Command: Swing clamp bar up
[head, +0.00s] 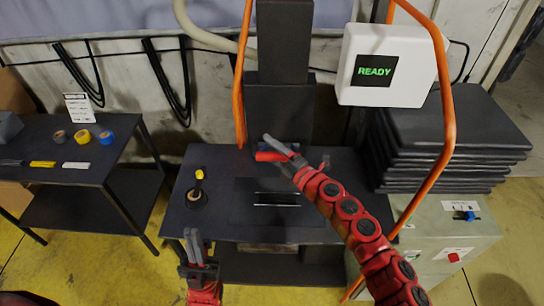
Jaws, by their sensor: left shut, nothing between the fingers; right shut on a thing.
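The dark press (281,105) stands at the back of the dark worktable. A short red bar (266,156), which looks like the clamp bar, sits low at the front of the press. My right gripper (276,145) reaches in from the lower right and is shut at this bar. Its fingers and arm hide part of the bar, so the exact grip and the hinge cannot be made out. My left gripper (193,244) is shut and empty near the table's front edge, apart from the bar.
Orange hoops (447,110) frame the press. A white box reading READY (388,65) hangs at right above stacked dark sheets (450,135). A side table (70,160) holds tape rolls at left.

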